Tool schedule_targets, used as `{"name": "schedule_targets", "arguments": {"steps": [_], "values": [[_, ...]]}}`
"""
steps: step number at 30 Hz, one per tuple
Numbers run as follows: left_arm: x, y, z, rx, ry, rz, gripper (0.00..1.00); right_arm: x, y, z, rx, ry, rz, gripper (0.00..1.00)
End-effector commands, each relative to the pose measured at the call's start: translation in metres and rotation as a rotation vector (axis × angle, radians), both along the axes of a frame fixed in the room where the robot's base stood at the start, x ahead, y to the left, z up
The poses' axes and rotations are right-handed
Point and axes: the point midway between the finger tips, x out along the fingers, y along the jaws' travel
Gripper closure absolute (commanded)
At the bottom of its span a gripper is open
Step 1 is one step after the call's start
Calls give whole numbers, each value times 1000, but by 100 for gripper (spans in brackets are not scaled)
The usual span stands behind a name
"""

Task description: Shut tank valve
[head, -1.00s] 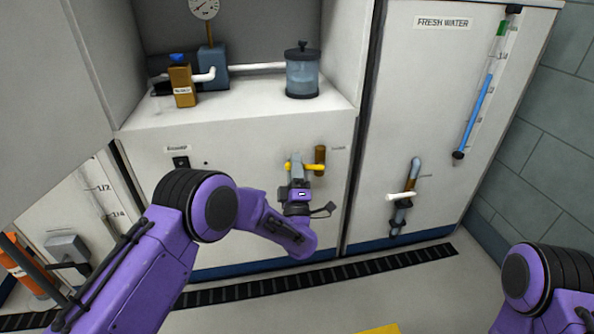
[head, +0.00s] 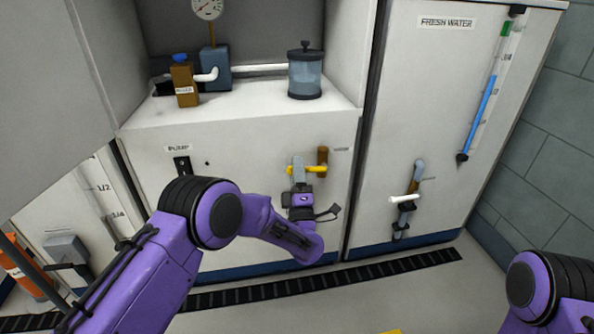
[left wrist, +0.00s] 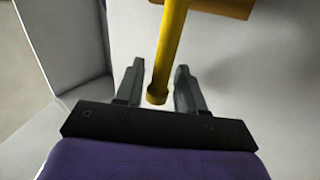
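A yellow valve handle (head: 317,169) lies level across a short brown upright pipe (head: 322,155) on the white cabinet front. My left gripper (head: 298,168) is at the handle's left end. In the left wrist view the yellow handle (left wrist: 172,45) runs between the two fingers of my left gripper (left wrist: 160,75), with a gap on each side, so it is open around the handle. A second valve with a white handle (head: 403,198) sits on a pipe on the tank panel labelled FRESH WATER (head: 446,22). The small valve labels are unreadable. My right gripper is out of view.
A shelf above holds a clear canister (head: 305,75), a brown block with a blue cap (head: 184,83) and a gauge (head: 207,8). A pump switch (head: 182,165) is on the cabinet. A dark floor grate (head: 350,266) runs along the base. An orange cylinder (head: 27,275) stands at left.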

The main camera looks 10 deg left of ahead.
Motion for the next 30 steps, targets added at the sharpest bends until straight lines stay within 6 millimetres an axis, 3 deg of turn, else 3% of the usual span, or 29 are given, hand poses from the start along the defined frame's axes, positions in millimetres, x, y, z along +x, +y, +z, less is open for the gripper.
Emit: {"name": "schedule_targets", "arguments": {"steps": [7, 19, 30], "values": [[-8, -4, -4, 0, 0, -2, 62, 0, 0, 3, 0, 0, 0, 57], [-73, -29, -52, 2, 1, -2, 62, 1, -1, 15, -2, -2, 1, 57], [-82, -32, -58, 0, 0, 1, 62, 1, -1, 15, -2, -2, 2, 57]]}}
